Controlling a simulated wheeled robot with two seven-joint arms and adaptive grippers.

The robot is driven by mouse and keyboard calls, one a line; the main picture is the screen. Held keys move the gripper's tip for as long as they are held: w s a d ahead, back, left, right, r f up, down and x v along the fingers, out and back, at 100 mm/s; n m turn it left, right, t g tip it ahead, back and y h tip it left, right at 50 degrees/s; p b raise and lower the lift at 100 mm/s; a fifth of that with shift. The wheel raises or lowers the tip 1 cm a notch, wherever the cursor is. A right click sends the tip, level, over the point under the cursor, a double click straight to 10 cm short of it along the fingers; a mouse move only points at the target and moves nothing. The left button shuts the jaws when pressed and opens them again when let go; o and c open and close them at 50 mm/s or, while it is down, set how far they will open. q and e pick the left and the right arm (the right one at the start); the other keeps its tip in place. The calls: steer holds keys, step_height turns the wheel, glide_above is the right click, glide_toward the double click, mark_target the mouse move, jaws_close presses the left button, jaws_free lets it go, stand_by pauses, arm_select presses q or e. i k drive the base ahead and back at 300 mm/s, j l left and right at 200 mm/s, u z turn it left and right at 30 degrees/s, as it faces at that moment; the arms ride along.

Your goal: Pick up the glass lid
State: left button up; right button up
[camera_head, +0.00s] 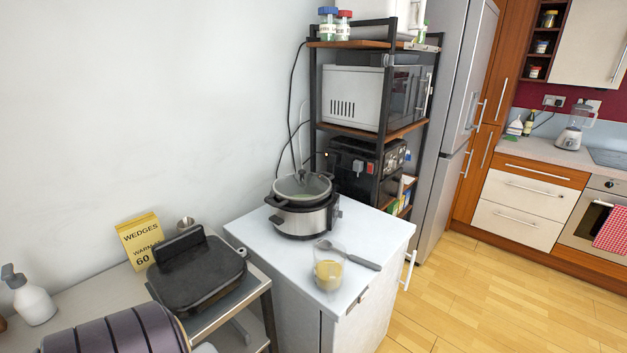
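The glass lid (312,186) is round and clear, with a dark rim and a small dark knob on top. It sits on the slow cooker (300,219), which has a silver body, a black upper part and black side handles. The cooker stands on the white cabinet top (262,232), close to the wall. Something greenish shows faintly through the glass. Neither of my grippers is in view.
A glass with yellowish contents (328,272) and a dark-handled utensil (352,257) are in front of the cooker. A black appliance (197,274) stands left on a lower stand. A shelf rack (315,110) with a microwave (353,97) rises behind. Wooden floor (470,290) is clear at right.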

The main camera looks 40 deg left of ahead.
mark_target(300, 185)
steer(key=i+l+u, duration=0.1)
steer(key=i+u, duration=0.15)
steer(key=i, duration=0.15)
steer(key=i+l+u, duration=0.25)
steer(key=i, duration=0.15)
steer(key=i+l+u, duration=0.1)
steer(key=i+u, duration=0.35)
steer(key=i+l+u, duration=0.2)
steer(key=u, duration=0.3)
steer(key=i+l+u, duration=0.5)
steer(key=l, duration=0.15)
steer(key=l+u, duration=0.25)
steer(key=i+l, duration=0.05)
